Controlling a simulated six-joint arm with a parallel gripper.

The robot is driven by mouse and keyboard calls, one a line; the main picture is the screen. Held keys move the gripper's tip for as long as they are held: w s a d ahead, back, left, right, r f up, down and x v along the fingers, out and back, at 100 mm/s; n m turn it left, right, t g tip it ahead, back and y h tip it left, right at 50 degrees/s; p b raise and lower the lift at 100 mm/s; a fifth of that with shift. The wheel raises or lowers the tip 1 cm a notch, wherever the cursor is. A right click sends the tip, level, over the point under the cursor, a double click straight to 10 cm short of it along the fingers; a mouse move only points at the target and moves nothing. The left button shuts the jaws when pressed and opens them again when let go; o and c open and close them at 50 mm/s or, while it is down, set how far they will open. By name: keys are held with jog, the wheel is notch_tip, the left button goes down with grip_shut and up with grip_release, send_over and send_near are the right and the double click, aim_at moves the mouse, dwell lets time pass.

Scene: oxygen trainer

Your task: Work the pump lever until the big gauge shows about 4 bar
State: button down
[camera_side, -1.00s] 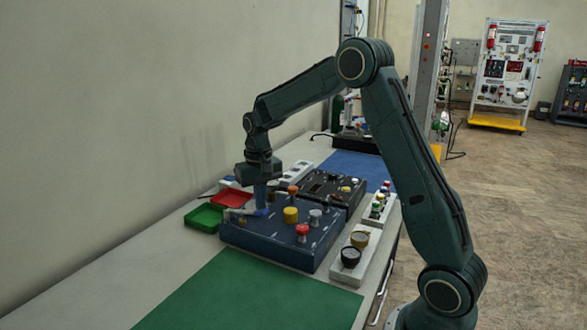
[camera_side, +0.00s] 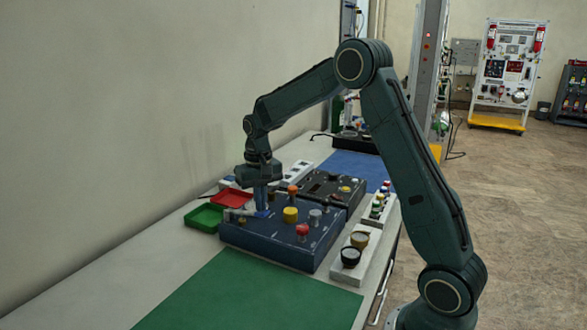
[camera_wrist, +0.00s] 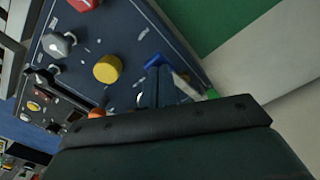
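The dark blue trainer box (camera_side: 262,240) stands on the bench, and its panel also shows in the wrist view (camera_wrist: 125,40). A pale lever-like part with a blue end (camera_side: 240,212) lies at its left rear; in the wrist view a blue and white piece (camera_wrist: 184,82) is beside my fingertips. I take it for the pump lever. My gripper (camera_side: 261,207) points down at it, and its dark blue fingers (camera_wrist: 157,80) look close together. Whether they touch the lever is unclear.
A yellow knob (camera_side: 290,214), a red knob (camera_side: 302,230) and a grey knob (camera_side: 315,217) stand up from the box near my gripper. A green tray (camera_side: 205,217) and red tray (camera_side: 232,198) lie to the left. The green mat (camera_side: 250,292) in front is clear.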

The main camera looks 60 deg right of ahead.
jog(key=shift+f, duration=1.55)
jog(key=shift+r, duration=1.95)
